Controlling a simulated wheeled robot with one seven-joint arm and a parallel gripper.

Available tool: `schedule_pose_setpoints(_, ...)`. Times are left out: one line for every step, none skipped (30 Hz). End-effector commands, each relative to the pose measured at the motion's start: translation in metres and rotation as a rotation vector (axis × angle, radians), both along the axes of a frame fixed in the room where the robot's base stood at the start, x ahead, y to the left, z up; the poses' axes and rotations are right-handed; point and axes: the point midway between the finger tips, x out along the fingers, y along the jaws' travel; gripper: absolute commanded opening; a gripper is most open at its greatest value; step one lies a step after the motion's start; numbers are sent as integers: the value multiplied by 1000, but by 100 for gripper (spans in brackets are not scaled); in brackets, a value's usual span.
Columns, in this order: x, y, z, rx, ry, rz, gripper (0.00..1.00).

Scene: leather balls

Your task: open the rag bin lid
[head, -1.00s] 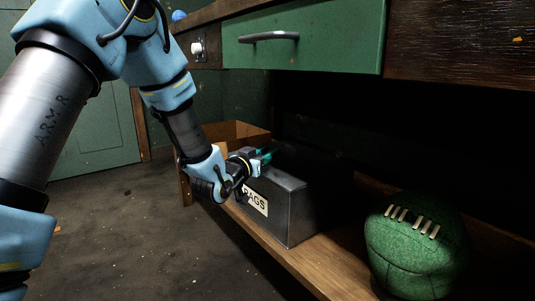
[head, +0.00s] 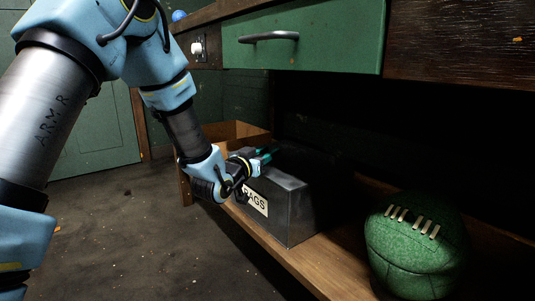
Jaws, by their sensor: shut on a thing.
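The rag bin (head: 279,217) is a dark grey metal box with a white label reading "RAGS". It stands on the low wooden shelf under the bench. Its lid (head: 288,176) is on top, partly lost in shadow; I cannot tell clearly how far it is raised. My gripper (head: 265,156) reaches in from the left at the bin's upper left edge. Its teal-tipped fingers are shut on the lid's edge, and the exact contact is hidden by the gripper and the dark.
A green leather ball with white laces (head: 415,246) sits on the shelf (head: 285,252) at right. An open cardboard-coloured box (head: 238,131) is behind my gripper. A green drawer (head: 300,40) with a metal handle hangs above. The floor at left is clear.

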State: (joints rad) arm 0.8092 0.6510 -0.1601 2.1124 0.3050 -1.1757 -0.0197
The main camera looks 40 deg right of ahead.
Motion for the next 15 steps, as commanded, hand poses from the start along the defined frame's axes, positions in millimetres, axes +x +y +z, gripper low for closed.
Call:
schedule_pose_setpoints(-1, 0, 0, 1, 0, -2, 0)
schedule_pose_setpoints(-1, 0, 0, 1, 0, -2, 0)
schedule_pose_setpoints(-1, 0, 1, 2, 1, -2, 0)
schedule_pose_setpoints(-1, -1, 2, 5, 1, -2, 0)
schedule_pose_setpoints(-1, -1, 4, 9, 0, -2, 0)
schedule_pose_setpoints(-1, -1, 7, 17, 0, -3, 0)
schedule_pose_setpoints(-1, -2, 10, 26, 0, -3, 0)
schedule_pose_setpoints(-2, -3, 14, 35, -1, -3, 0)
schedule_pose_setpoints(-2, -4, 18, 50, -2, -3, 0)
schedule_pose_setpoints(-2, -4, 21, 63, -3, -3, 0)
schedule_pose_setpoints(-2, -5, 24, 75, -3, -4, 0)
schedule_pose_setpoints(-2, -6, 27, 93, -4, -4, 0)
schedule_pose_setpoints(-2, -7, 30, 105, -4, -4, 0)
schedule_pose_setpoints(-2, -8, 32, 119, -4, -4, 0)
schedule_pose_setpoints(-2, -8, 36, 135, -5, -4, 0)
